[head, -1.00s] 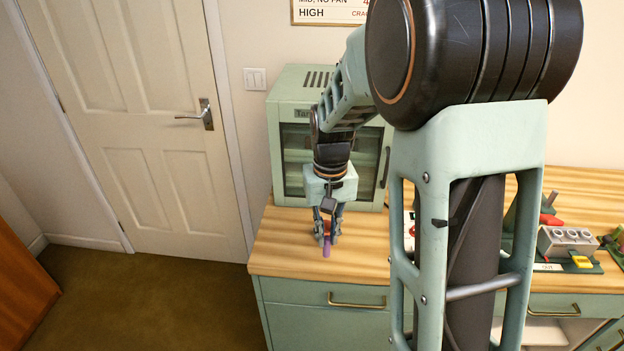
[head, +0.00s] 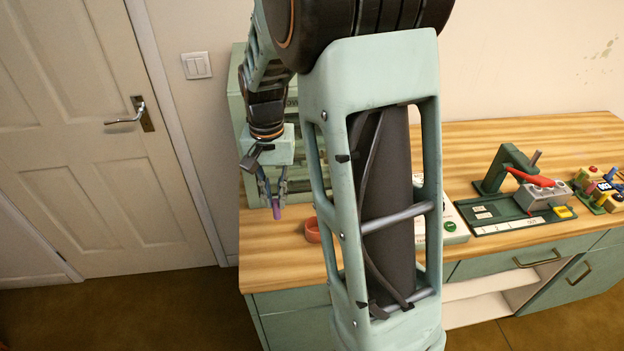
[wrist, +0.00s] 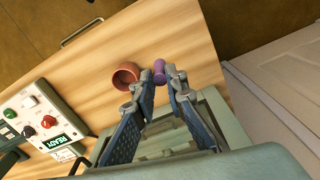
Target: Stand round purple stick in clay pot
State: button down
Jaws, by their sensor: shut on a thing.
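My gripper (head: 272,190) is shut on the round purple stick (head: 277,212), whose lower end sticks out below the fingertips. In the wrist view the stick (wrist: 159,72) shows between and beyond the fingertips (wrist: 155,92). The clay pot (head: 312,230) is a small round reddish-brown pot on the wooden counter, to the right of the stick and partly hidden by my arm. In the wrist view the pot (wrist: 125,77) is upright, its open mouth showing, just left of the stick. Stick and pot look apart.
A green cabinet-like appliance (head: 238,120) stands behind my gripper. A device with knobs and a READY display (wrist: 50,122) sits near the pot. A green press-like stand (head: 508,165) and colourful small items (head: 600,190) lie farther right. The counter's front left is clear.

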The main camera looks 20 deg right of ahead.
jog(key=d+r+m, duration=0.1)
jog(key=d+m, duration=0.9)
jog(key=m, duration=1)
jog(key=shift+s+f+b, duration=0.2)
jog(key=shift+f+b, duration=2)
jog(key=shift+f, duration=0.5)
jog(key=shift+s+f+b, duration=0.15)
jog(key=shift+f+b, duration=2)
jog(key=shift+f, duration=0.55)
jog(key=c, duration=1.9)
grip_release()
jog(key=shift+r, duration=0.15)
notch_tip(320, 180, up, 12)
jog(key=shift+f, duration=0.1)
